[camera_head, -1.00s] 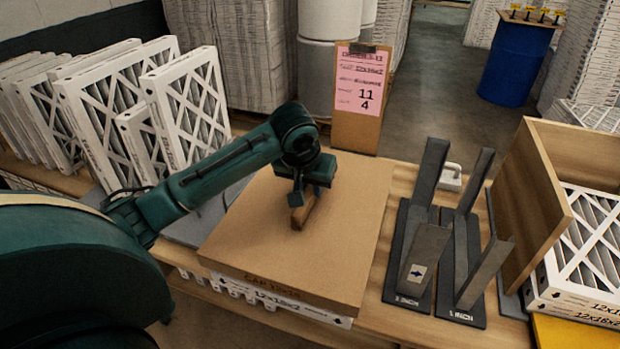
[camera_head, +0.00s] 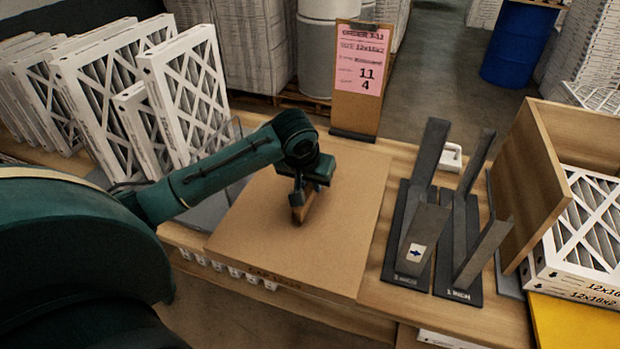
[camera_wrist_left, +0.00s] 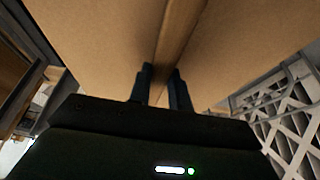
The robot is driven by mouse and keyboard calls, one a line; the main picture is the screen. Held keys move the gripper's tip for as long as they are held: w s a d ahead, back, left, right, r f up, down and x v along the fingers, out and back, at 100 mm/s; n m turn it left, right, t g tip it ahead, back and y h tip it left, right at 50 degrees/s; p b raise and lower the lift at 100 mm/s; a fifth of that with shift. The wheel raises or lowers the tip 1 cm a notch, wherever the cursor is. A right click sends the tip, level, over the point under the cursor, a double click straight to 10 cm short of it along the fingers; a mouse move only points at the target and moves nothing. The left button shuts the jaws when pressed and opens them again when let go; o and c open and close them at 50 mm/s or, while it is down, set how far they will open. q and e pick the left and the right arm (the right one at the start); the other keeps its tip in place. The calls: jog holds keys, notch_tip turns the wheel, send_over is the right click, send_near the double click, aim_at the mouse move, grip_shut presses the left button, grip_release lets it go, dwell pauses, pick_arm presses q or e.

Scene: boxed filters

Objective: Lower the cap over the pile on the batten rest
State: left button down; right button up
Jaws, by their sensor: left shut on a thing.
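The cap (camera_head: 340,230) is a wide brown board-like lid lying level at the bench's front, with faint lettering on its front edge. A wooden grip bar (camera_head: 299,217) stands on its top. My left gripper (camera_head: 301,196) is shut on this bar from above. In the left wrist view, the two dark fingers (camera_wrist_left: 160,80) straddle the bar (camera_wrist_left: 181,28). The pile and the batten rest are hidden under the cap; I cannot tell whether the cap bears on them. My right gripper is not in view.
Dark angled stands (camera_head: 420,240) are close to the cap's right. White filters (camera_head: 190,95) lean at the left. A clipboard with a pink sheet (camera_head: 361,75) stands behind. An open wooden box (camera_head: 545,190) and filters (camera_head: 590,225) are at the right.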

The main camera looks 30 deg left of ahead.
pick_arm(q)
jog(key=c, duration=1.2)
grip_release()
jog(key=v, duration=1.3)
jog(key=shift+s, duration=0.1)
